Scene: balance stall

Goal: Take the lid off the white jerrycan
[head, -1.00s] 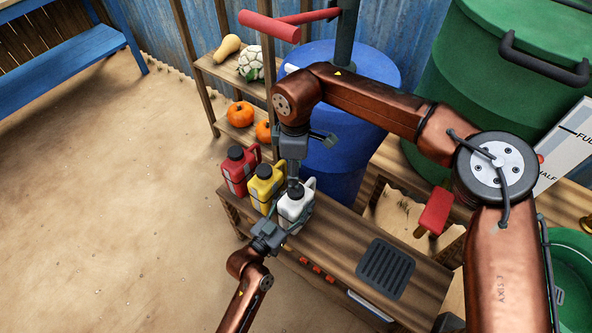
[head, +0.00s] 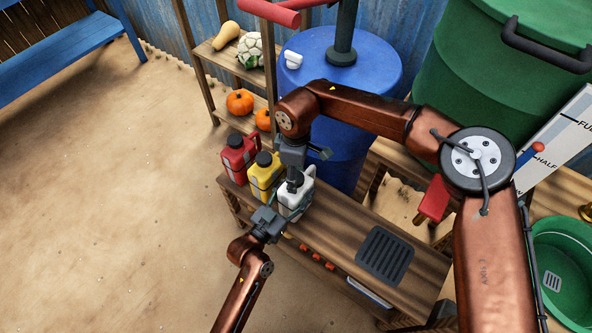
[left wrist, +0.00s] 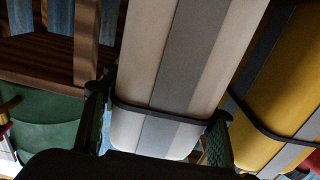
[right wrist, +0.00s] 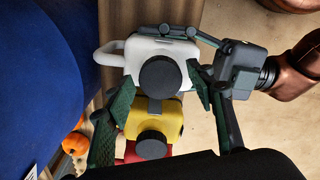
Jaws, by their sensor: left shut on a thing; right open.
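The white jerrycan (head: 297,199) stands upright on the wooden bench at the near end of a row. My left gripper (head: 272,221) is shut on its body; in the left wrist view its fingers press both sides of the white wall (left wrist: 135,133). The black lid (right wrist: 160,76) is on the jerrycan in the right wrist view. My right gripper (right wrist: 160,88) is open above it, with the lid between and apart from its fingers. In the head view my right gripper (head: 294,178) mostly hides the lid.
The yellow jerrycan (head: 262,177) and red jerrycan (head: 236,160) stand close beside the white one. The blue barrel (head: 345,110) rises just behind. A dark grille (head: 386,260) lies on the bench (head: 335,235) to the right, with bare wood between.

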